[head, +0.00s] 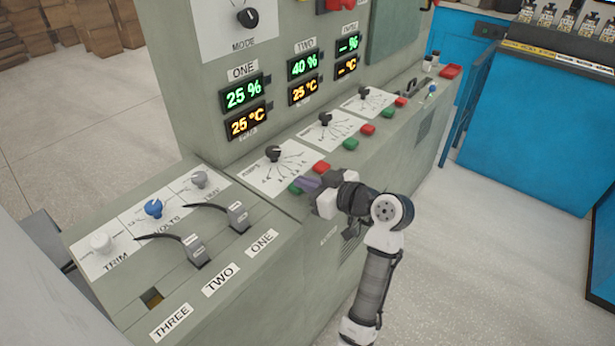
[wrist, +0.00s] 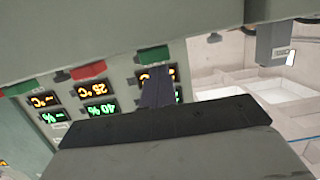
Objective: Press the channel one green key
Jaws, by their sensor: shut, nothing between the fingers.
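The channel one green key (head: 295,189) is on the sloped desk below the ONE displays, left of the channel one red key (head: 321,167). My gripper (head: 303,183) is shut and empty, its dark fingertips right at the green key and partly covering it in the head view. In the wrist view, which is upside down, the green key (wrist: 153,54) lies just beyond the tips of my gripper (wrist: 158,72), with the red key (wrist: 88,71) to its left. I cannot tell whether the tips touch the key.
The channel one dial (head: 274,153) stands behind the keys. Channel two's green key (head: 350,144) and red key (head: 368,130) are farther right. Slide levers (head: 238,217) stand on the desk to the left. The ONE display (head: 242,93) reads 25 %. Open floor lies at right.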

